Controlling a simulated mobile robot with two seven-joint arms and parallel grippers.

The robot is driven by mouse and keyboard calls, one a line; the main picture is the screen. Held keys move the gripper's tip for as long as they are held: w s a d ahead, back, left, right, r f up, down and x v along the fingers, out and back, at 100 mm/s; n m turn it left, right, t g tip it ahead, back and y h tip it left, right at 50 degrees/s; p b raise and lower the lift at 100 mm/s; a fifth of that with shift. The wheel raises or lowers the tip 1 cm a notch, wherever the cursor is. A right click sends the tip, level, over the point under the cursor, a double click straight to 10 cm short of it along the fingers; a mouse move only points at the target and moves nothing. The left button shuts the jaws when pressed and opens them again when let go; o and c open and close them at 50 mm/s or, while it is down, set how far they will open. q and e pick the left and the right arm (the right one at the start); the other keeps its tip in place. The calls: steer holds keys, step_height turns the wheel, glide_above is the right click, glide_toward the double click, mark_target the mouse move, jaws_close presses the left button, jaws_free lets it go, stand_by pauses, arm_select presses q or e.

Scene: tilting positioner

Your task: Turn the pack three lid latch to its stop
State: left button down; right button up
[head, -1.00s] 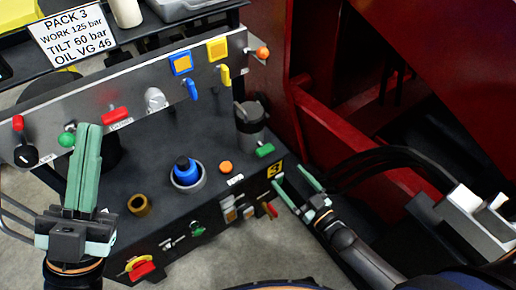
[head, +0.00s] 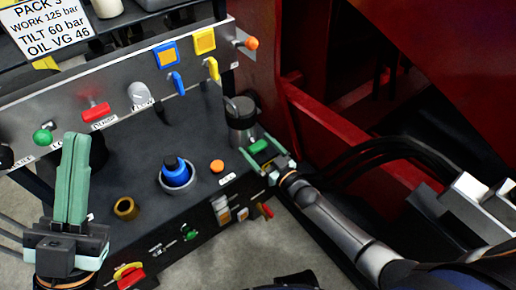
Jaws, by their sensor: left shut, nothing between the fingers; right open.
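The pack three unit is a dark box (head: 140,165) with a sloping grey panel. A green handle (head: 258,146) at the box's right end, beside a grey cylinder (head: 240,115), looks like the lid latch, though no label on it is readable. My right gripper (head: 259,147) is open at this handle, its pale green fingers appearing on either side of it. I cannot tell whether they touch it. The gripper partly covers the box's right corner and the yellow number plate there. My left gripper (head: 72,140) is shut and empty, upright in front of the panel's left part.
The panel carries a red handle (head: 96,112), a green knob (head: 43,137), blue and yellow levers and an orange knob (head: 251,43). A blue-capped fitting (head: 175,170) and a brass ring (head: 125,208) stand on the box top. A dark red structure (head: 335,125) rises at right.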

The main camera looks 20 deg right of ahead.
steer(key=c, duration=1.3)
steer(key=shift+n, duration=0.4)
steer(key=n, duration=0.3)
steer(key=shift+n, duration=0.4)
steer(key=n, duration=0.4)
steer(key=shift+f, duration=0.1)
steer(key=n, duration=0.4)
steer(key=n+b, duration=0.1)
steer(key=n, duration=0.4)
steer(key=shift+n+b, duration=0.3)
